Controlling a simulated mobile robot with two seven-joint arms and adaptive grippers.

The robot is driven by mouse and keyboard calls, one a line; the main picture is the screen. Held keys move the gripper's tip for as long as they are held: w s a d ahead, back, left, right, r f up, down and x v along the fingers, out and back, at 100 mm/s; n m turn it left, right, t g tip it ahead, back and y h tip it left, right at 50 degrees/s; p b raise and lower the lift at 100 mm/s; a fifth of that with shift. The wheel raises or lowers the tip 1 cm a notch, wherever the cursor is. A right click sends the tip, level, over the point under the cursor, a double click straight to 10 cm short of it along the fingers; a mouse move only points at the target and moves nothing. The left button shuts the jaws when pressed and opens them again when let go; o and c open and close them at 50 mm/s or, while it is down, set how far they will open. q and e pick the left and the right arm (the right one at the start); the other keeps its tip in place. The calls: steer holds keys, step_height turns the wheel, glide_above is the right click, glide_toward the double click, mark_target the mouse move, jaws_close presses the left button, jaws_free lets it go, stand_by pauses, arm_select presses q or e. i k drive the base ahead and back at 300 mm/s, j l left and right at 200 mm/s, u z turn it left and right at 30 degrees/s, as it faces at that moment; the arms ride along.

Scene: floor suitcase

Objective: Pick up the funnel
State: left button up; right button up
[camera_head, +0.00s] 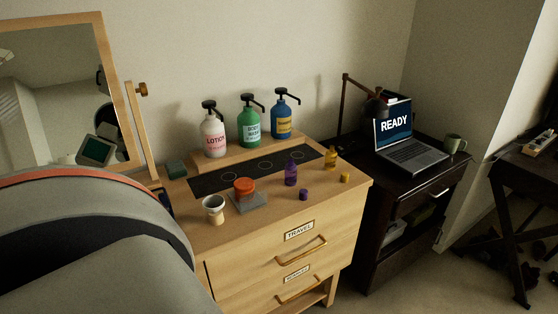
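A small white cup-like piece with a dark, wide mouth (213,204) stands at the front left of the wooden dresser top; it may be the funnel, but its shape is too small to be sure. Close to its right, an orange round piece (244,186) sits on a grey square slab (248,202); I cannot tell whether this is the funnel instead. Neither of my grippers shows in the head view, and nothing is seen holding either piece.
Pump bottles in white (213,137), green (250,128) and blue (284,120) stand on a raised shelf behind. Small purple (290,174) and yellow (331,158) bottles stand to the right. A mirror (60,90) rises at left. A laptop (412,155) occupies the dark table.

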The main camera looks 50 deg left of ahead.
mark_target(213, 203)
steer(key=u, duration=1.25)
